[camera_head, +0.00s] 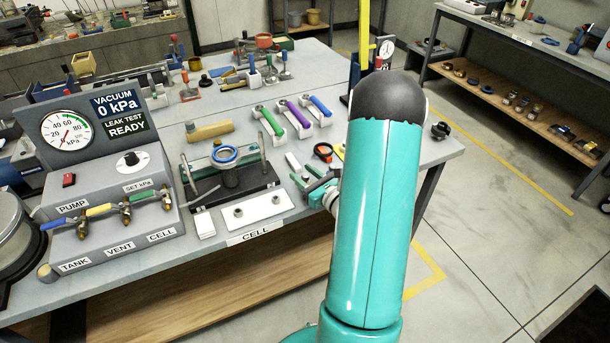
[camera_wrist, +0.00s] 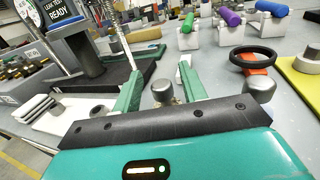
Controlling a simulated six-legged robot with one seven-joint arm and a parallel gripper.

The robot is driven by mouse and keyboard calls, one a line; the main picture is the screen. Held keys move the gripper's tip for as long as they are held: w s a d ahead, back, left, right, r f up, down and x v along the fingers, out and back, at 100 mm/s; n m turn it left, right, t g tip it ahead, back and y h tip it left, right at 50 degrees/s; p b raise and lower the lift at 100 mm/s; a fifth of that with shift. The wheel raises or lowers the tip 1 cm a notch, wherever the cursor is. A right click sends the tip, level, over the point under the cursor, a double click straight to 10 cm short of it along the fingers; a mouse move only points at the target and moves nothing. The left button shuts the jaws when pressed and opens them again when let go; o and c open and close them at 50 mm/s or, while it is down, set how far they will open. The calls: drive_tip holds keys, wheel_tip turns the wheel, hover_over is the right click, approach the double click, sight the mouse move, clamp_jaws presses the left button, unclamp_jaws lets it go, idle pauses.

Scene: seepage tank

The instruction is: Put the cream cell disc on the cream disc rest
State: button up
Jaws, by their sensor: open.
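My gripper (camera_wrist: 163,88) is open, with its two green fingers apart and nothing clearly held between them. A grey knob (camera_wrist: 162,92) shows beyond and between the fingers. In the head view my gripper (camera_head: 322,190) is low at the table's right front edge, partly hidden by my arm. A pale ring-like piece (camera_wrist: 312,54) lies on a yellow pad (camera_wrist: 300,76) at the right of the wrist view; I cannot tell whether it is the cream disc or its rest. No other clearly cream disc shows.
The cell stand (camera_head: 232,178) with a blue ring on top is left of my gripper. A white plate with two knobs (camera_head: 258,211) and a white stack (camera_head: 205,226) lie in front. A black ring (camera_wrist: 256,56) and coloured handles (camera_head: 300,116) stand nearby.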

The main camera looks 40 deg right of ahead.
drive_tip(key=shift+s+r, duration=0.1)
drive_tip(key=shift+r, duration=0.05)
drive_tip(key=s, duration=1.2)
drive_tip(key=w+a+r+n+g+y, duration=0.25)
drive_tip(key=a+r+n+y, duration=0.2)
drive_tip(key=a, duration=0.35)
drive_tip(key=w+a+r+n+g+y, duration=0.2)
drive_tip(key=w+a+r+n+y, duration=0.1)
drive_tip(key=a+n+y, duration=0.4)
drive_tip(key=s+a+r+n+g, duration=0.1)
drive_tip(key=s+a+n+g, duration=0.1)
drive_tip(key=a+n+g, duration=0.3)
drive_tip(key=s+a+r+n+g, duration=0.2)
drive_tip(key=a+n+g, duration=0.1)
drive_tip(key=a, duration=0.4)
drive_tip(key=s+a+r+n+g+h, duration=0.35)
drive_tip(key=s+a+n+h, duration=0.2)
drive_tip(key=n, duration=0.45)
wheel_tip(320, 180, up, 6)
drive_tip(key=d+n+t+h, duration=0.1)
drive_tip(key=n+t+h, duration=0.2)
drive_tip(key=n+h, duration=0.2)
drive_tip(key=shift+s+d+n+t+h, duration=0.25)
drive_tip(key=shift+n+t+h, duration=0.05)
drive_tip(key=shift+n, duration=0.55)
drive_tip(key=shift+d+r, duration=0.1)
